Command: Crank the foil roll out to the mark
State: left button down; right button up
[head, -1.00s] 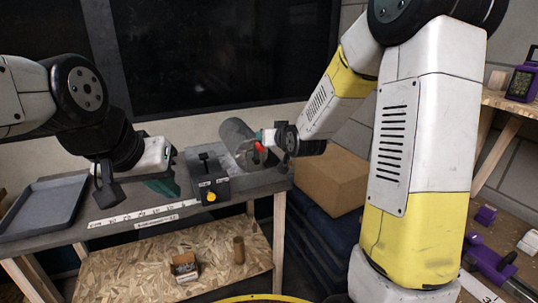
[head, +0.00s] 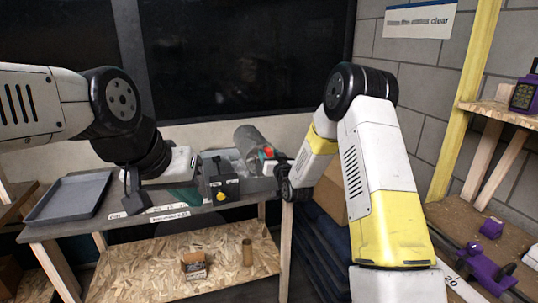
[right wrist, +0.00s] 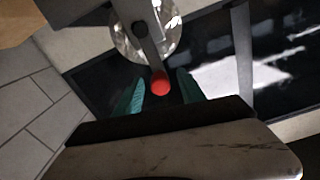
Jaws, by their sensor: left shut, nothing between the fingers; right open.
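The foil roll (head: 248,140) is a grey cylinder at the back right of the grey bench. Its shiny round end shows in the right wrist view (right wrist: 130,42). A crank with a red knob (head: 268,152) is on its right end. In the right wrist view the red knob (right wrist: 160,83) lies between the teal fingers of my right gripper (right wrist: 161,92), which is open. My left gripper (head: 135,200) is shut and empty over the front of the bench, by the white measuring strip (head: 170,207). The strip is partly hidden by that gripper.
A black box with a lever and yellow knob (head: 218,180) stands in front of the roll. An empty grey tray (head: 68,197) is at the bench's left.

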jog(key=shift+w+a, duration=0.15)
jog(key=shift+w, duration=0.4)
jog(key=shift+c, duration=0.2)
grip_shut()
dwell(0.9)
